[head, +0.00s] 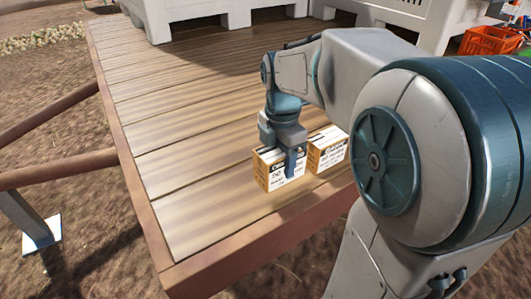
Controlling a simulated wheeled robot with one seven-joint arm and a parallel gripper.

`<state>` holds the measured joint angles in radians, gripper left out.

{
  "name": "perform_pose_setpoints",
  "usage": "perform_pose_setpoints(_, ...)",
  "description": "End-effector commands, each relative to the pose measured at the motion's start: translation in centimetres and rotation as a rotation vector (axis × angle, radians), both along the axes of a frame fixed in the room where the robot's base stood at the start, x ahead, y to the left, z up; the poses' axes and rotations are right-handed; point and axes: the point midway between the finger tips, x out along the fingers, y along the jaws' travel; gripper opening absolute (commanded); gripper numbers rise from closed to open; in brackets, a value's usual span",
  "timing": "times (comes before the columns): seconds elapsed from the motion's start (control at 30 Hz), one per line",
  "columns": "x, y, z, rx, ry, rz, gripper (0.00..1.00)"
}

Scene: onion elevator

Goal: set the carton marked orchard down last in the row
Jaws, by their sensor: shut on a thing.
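A small tan and white carton (268,177) with dark print is in my gripper (283,160), at the near part of the wooden deck. The print is too small to read, so I cannot tell if it says orchard. My gripper is shut on this carton from above. A second, similar carton (327,155) stands upright on the deck just to the right. The two are very close, and I cannot tell whether they touch. I cannot tell whether the held carton rests on the boards or hangs slightly above them. My arm hides the deck further right.
The wooden deck (185,160) is clear to the left of the cartons, with open edges at the left and front. Large white crates (190,18) stand at the back. An orange crate (488,41) is at the far right. A railing (60,172) is at left.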

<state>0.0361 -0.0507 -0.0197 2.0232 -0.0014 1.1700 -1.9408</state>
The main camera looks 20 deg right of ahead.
Motion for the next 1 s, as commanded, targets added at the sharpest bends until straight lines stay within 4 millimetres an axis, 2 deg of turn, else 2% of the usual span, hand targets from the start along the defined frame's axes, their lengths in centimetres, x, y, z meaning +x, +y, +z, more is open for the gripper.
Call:
perform_pose_setpoints(0.1, 1.2, 1.4, -0.9, 0.000, 0.001, 0.002, 0.17)
perform_pose_setpoints(0.2, 1.7, 1.9, -1.4, 0.000, -0.001, 0.001, 0.17)
perform_pose_setpoints(0.3, 1.8, 2.1, -2.0, 0.000, 0.000, -0.001, 0.17)
perform_pose_setpoints(0.57, 1.8, 2.0, -5.3, 0.000, 0.000, -0.001, 0.17)
perform_pose_setpoints(0.97, 1.8, 2.0, -6.0, 0.000, -0.002, 0.000, 0.17)
perform_pose_setpoints(1.0, 1.8, 2.0, -6.0, 0.000, -0.001, 0.000, 0.57)
